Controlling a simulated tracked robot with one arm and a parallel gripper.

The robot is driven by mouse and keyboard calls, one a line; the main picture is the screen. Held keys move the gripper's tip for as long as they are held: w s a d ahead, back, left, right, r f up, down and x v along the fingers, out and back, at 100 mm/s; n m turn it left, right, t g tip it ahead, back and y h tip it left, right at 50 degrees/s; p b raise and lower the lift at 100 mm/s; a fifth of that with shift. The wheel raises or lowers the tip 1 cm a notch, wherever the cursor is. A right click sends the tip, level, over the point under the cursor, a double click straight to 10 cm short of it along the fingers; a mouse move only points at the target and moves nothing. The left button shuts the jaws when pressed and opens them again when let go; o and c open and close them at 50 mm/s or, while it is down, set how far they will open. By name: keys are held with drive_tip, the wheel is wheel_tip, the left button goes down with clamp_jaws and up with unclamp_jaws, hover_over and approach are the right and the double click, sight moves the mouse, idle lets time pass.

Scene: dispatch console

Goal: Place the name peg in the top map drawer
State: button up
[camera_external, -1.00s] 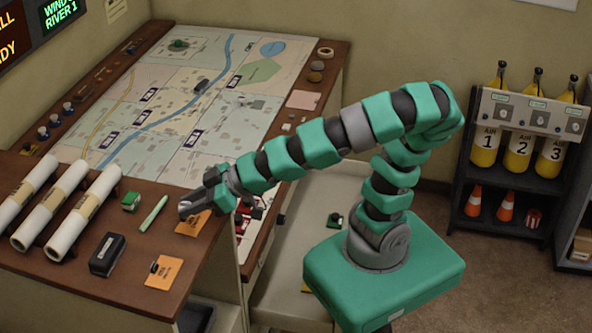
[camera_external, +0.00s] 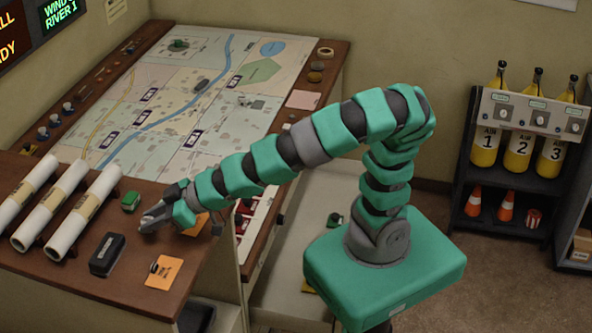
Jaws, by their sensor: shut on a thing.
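My gripper (camera_external: 148,224) is low over the near brown desktop, shut on the name peg, which I take to be the pale green stick. My fingers hide the peg now, so its exact hold cannot be seen. A pale, open drawer-like surface (camera_external: 312,205), apparently the top map drawer, juts from the right side of the map desk, behind and beneath my arm. My arm hides part of it.
Another orange card is partly covered by my arm. White rolls (camera_external: 84,212) lie at left. A map (camera_external: 170,110) covers the rear desktop.

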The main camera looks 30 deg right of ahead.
drive_tip(key=shift+f, duration=1)
drive_tip(key=shift+f, duration=0.15)
drive_tip(key=o, duration=0.9)
drive_tip(key=shift+o, duration=0.2)
drive_tip(key=shift+r, duration=0.2)
drive_tip(key=b+v, duration=0.2)
drive_tip(key=v, duration=1)
drive_tip(key=shift+w+d, duration=0.1)
